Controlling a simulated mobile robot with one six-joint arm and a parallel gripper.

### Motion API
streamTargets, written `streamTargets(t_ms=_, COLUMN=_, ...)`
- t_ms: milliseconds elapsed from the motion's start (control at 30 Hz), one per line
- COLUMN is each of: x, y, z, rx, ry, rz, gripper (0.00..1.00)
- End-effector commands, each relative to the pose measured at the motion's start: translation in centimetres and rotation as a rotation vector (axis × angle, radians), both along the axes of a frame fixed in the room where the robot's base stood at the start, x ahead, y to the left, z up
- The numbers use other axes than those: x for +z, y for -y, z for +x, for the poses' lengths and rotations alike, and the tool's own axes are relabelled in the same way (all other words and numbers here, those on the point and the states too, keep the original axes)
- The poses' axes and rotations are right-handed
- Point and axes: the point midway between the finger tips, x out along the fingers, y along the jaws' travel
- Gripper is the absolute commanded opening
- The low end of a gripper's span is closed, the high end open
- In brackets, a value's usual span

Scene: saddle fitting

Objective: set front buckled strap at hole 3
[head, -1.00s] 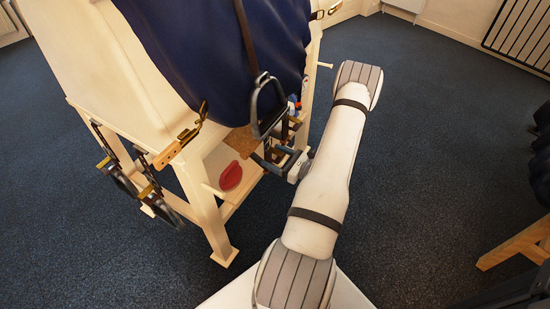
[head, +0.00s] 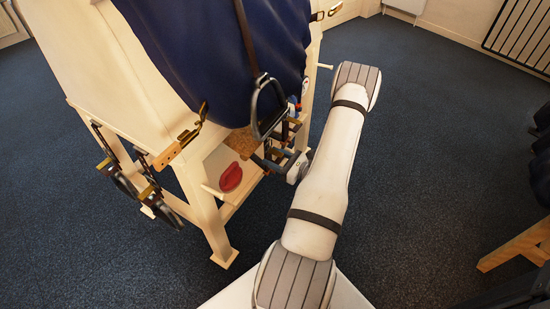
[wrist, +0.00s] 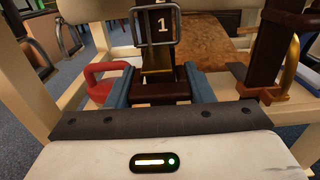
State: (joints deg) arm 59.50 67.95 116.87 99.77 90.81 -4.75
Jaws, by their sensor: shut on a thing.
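In the wrist view my gripper (wrist: 158,88) has its two blue-grey fingers shut on a dark brown strap (wrist: 160,92). Above the fingers stand a metal buckle frame (wrist: 155,12) and a dark tag marked 1 (wrist: 162,24), with a brass piece below them. I cannot tell whether the strap passes through the buckle, or which hole is at it. A second dark strap (wrist: 255,50) hangs to the right, beside a curved brass piece (wrist: 290,62). In the head view my gripper (head: 280,158) is low beside the stand, partly hidden by the hanging stirrup.
A dark stirrup (head: 268,108) hangs in front of the blue saddle cloth (head: 215,60). A red object (head: 230,177) lies on the cream stand's shelf, left of my gripper. Tack hangs from the stand's left side (head: 120,175). Open floor (head: 420,150) lies right of my arm.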

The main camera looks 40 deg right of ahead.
Motion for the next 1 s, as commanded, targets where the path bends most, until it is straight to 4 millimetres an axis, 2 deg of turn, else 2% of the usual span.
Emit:
streamTargets(t_ms=100, x=0.0, y=0.0, z=0.0, rx=0.0, ry=0.0, rz=0.0, gripper=0.06)
streamTargets(t_ms=267, x=0.8, y=0.0, z=0.0, rx=0.0, ry=0.0, rz=0.0, gripper=0.06)
streamTargets(t_ms=500, x=4.8, y=0.0, z=0.0, rx=-0.001, ry=0.0, rz=-0.001, gripper=0.06)
streamTargets(t_ms=600, x=5.9, y=0.1, z=0.0, rx=-0.001, ry=0.0, rz=0.0, gripper=0.06)
streamTargets(t_ms=900, x=5.8, y=0.1, z=-0.1, rx=-0.001, ry=0.001, rz=0.001, gripper=0.06)
streamTargets(t_ms=933, x=5.8, y=0.1, z=-0.1, rx=-0.001, ry=0.001, rz=0.001, gripper=0.49)
streamTargets(t_ms=1000, x=5.7, y=0.1, z=-0.1, rx=-0.001, ry=0.001, rz=0.001, gripper=0.55)
